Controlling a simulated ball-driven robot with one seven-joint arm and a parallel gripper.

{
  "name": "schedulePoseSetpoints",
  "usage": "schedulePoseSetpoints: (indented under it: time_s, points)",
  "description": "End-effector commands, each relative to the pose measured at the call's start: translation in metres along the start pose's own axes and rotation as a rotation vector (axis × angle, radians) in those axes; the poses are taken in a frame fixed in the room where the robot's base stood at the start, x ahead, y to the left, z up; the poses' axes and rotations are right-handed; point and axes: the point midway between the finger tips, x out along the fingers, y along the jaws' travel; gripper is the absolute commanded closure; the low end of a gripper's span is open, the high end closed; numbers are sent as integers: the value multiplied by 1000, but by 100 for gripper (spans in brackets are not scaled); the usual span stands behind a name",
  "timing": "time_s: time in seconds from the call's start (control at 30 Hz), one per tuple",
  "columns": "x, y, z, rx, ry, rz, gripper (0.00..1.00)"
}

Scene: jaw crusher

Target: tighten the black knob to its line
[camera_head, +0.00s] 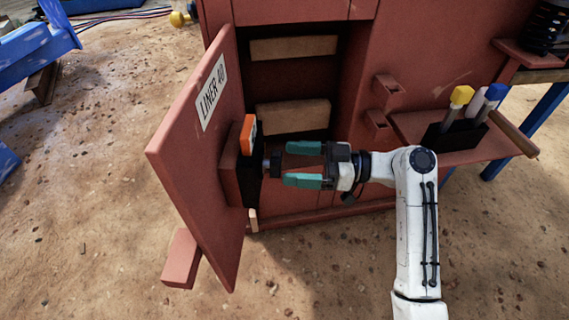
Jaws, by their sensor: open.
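The black knob (274,164) is a small dark piece on the inner side of the open red door, sticking out to the right from a black block (249,183). An orange piece (248,134) sits just above that block. My gripper (288,164) points left at the knob. Its two teal fingers are apart, one above and one below the knob's height, with their tips close to its right end. I cannot tell whether they touch it. The line for the knob cannot be made out.
The red door (202,160), labelled "LINER", stands open left of the cabinet opening. Two tan slabs (293,47) show inside the opening. A side shelf (410,125) at right carries a black holder (456,135) with yellow, white and blue-topped items. Bare ground lies in front.

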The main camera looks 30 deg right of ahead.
Motion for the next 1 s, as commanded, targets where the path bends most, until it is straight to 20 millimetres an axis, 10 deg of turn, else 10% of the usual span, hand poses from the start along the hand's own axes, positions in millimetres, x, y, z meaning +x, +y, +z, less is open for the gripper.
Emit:
schedulePoseSetpoints:
  time_s: [0.57,1.0]
  points:
    - [29,0,0,1,0,1,16]
    - [29,0,0,1,0,1,56]
